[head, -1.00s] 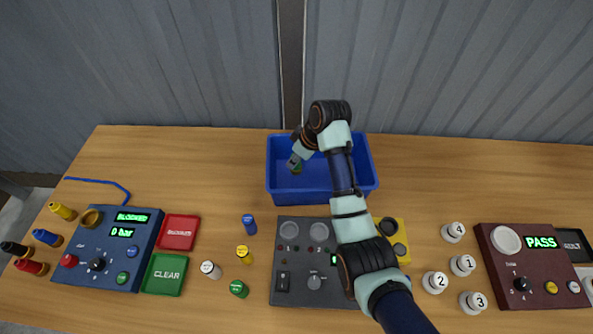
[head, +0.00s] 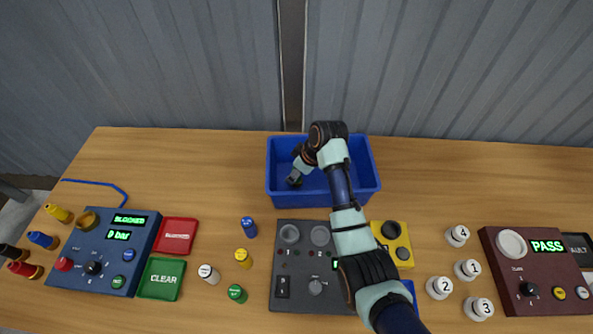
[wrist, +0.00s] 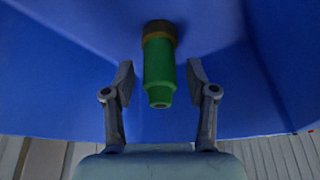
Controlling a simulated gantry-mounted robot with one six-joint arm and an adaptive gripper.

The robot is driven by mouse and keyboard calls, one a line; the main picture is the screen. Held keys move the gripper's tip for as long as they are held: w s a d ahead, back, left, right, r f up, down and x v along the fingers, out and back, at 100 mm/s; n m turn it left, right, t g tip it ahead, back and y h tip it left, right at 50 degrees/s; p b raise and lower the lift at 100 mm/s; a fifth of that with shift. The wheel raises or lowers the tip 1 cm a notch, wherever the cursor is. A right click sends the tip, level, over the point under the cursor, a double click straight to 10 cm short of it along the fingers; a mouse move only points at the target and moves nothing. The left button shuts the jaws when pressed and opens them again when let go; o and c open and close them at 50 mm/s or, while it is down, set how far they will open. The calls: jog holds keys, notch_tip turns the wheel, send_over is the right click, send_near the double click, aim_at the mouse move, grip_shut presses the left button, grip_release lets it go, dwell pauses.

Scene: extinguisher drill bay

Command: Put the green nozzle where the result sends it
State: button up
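The green nozzle (wrist: 159,72) with a brown collar is inside the blue bin (head: 300,198). In the wrist view it sits between the fingers of my gripper (wrist: 160,85), with a gap on each side. My gripper (head: 294,182) is open and low inside the bin's left part in the head view, where I cannot make out the nozzle. The blue test panel (head: 103,262) shows BLOCKED and 0 bar. Beside it are a red BLOCKED tray (head: 187,250) and a green CLEAR tray (head: 151,290); both look empty.
Yellow (head: 60,214), blue (head: 43,239), black and red nozzles lie at the far left. Small coloured caps (head: 244,257) stand mid-table. A grey panel (head: 290,305) is under my arm. Numbered white pieces (head: 440,287) and a maroon PASS panel (head: 515,278) are right.

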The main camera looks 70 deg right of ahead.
jog(key=p+v, duration=0.3)
jog(key=v, duration=0.9)
jog(key=shift+p, duration=0.3)
jog(key=shift+r, duration=0.15)
jog(key=w+a+r+t, duration=0.1)
jog(key=w+a, duration=0.3)
jog(key=a, duration=0.5)
jog(key=w+a+r+n+t+h, duration=0.1)
jog(key=w+a+t, duration=0.1)
jog(key=w+a, duration=0.5)
jog(key=w+a+t, duration=0.1)
jog(key=w+a, duration=0.1)
jog(key=a, duration=0.8)
jog(key=s+a+r+t, duration=0.2)
jog(key=a+r, duration=0.2)
jog(key=a, duration=0.5)
jog(key=s+a+r+t+y, duration=0.1)
jog(key=s+a+r+t, duration=0.1)
jog(key=a, duration=0.8)
jog(key=shift+s+r+n+y, duration=0.3)
jog(key=shift+s+r, duration=0.05)
jog(key=shift+r, duration=0.55)
